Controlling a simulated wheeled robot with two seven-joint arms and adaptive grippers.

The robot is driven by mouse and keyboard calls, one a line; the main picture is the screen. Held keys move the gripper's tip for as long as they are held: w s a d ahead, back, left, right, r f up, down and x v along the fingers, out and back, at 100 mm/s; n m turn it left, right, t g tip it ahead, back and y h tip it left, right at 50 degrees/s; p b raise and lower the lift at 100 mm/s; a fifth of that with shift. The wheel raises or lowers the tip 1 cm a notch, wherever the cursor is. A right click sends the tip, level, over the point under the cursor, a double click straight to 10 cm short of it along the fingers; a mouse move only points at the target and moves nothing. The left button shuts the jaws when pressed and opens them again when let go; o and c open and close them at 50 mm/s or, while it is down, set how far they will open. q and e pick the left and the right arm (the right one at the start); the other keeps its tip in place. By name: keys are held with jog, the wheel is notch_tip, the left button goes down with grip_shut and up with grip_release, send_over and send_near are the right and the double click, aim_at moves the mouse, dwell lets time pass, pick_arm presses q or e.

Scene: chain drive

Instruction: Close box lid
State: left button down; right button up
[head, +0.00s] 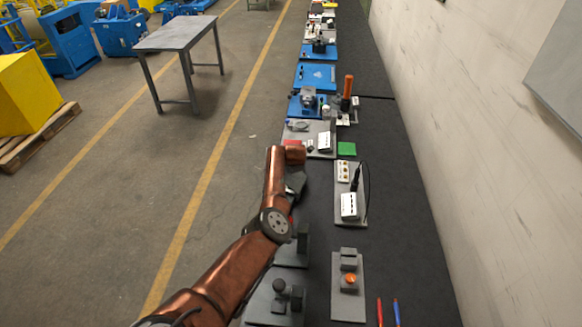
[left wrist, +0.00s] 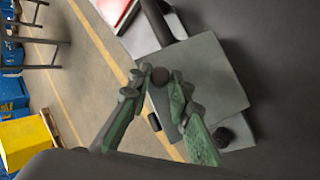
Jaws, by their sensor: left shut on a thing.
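My left arm reaches in from the bottom of the head view, and my left gripper (head: 297,184) shows there only as a dark piece at the table's left edge, mostly hidden by the arm. In the left wrist view the two fingers of my left gripper (left wrist: 161,84) are on either side of a small dark round knob (left wrist: 160,76), shut on it. Beyond the knob is a flat grey panel (left wrist: 210,75), tilted in the picture. I cannot tell for sure whether this panel is the box lid or a base plate. My right gripper is in neither view.
In the head view, a grey board with a white device (head: 349,206) and one with an orange button (head: 350,280) stand right of my arm. Grey fixtures (head: 290,250) lie close beside it. A green square (head: 346,148) lies farther on. The dark table (head: 410,240) is clear near the wall.

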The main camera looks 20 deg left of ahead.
pick_arm(q)
jog(key=shift+s+d+f, duration=0.25)
jog(key=shift+s+f, duration=0.1)
jog(key=shift+f, duration=0.4)
jog(key=c, duration=2.2)
grip_release()
jog(key=o, duration=0.4)
jog(key=shift+w+a, duration=0.1)
jog(key=shift+w, duration=0.05)
jog(key=shift+r, duration=0.25)
jog(key=shift+a+r, duration=0.1)
jog(key=shift+r, duration=0.15)
jog(key=v, duration=1.1)
jog(key=shift+d+r, duration=0.2)
jog(key=shift+d, duration=0.1)
jog(key=shift+c, duration=0.7)
